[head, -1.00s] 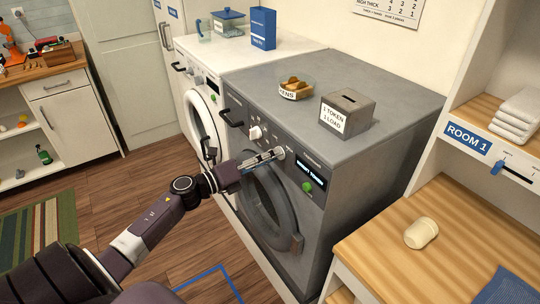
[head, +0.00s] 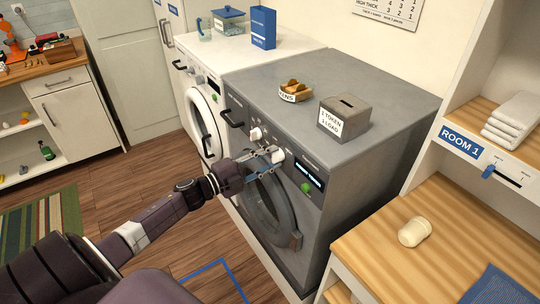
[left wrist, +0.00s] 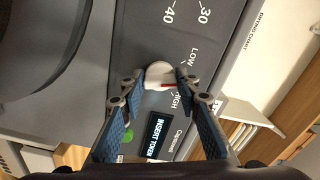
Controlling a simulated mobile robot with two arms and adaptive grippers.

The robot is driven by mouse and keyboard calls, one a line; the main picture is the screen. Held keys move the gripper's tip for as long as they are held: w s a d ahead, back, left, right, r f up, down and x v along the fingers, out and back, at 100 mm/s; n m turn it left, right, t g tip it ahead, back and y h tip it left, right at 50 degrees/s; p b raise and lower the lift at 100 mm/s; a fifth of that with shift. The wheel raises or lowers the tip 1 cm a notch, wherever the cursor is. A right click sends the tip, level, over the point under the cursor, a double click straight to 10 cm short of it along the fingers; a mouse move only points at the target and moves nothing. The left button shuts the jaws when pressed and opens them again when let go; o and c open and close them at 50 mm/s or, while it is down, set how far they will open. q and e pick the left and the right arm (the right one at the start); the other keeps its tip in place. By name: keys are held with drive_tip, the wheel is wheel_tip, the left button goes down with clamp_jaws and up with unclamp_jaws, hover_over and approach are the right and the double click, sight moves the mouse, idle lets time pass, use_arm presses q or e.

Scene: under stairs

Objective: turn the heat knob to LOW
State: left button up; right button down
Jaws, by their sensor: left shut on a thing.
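The heat knob (left wrist: 158,76) is a small white dial on the grey dryer's front panel. It also shows in the head view (head: 277,155). A red line on it points towards the HIGH label (left wrist: 183,101), with the LOW label (left wrist: 195,57) further along the arc. My left gripper (left wrist: 161,82) is shut on the knob, one fingertip on each side, and it shows in the head view (head: 269,162) reaching in from the left. Part of the knob is hidden by the fingertips. My right gripper is not in view.
Another white knob (head: 256,133) and a lit display (head: 308,174) with a green button (head: 306,188) are on the same panel. The dryer's round door (head: 268,210) is below. A token box (head: 346,117) and a small bowl (head: 293,90) stand on top.

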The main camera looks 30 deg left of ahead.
use_arm(q)
drive_tip(key=n+p, duration=0.1)
drive_tip(key=n, duration=0.4)
drive_tip(key=shift+n+p, duration=0.3)
drive_tip(key=shift+n, duration=0.1)
idle(0.3)
drive_tip(key=o, duration=1.2)
drive_tip(key=shift+c, duration=0.2)
drive_tip(key=v, duration=1.2)
drive_tip(key=shift+f, duration=0.15)
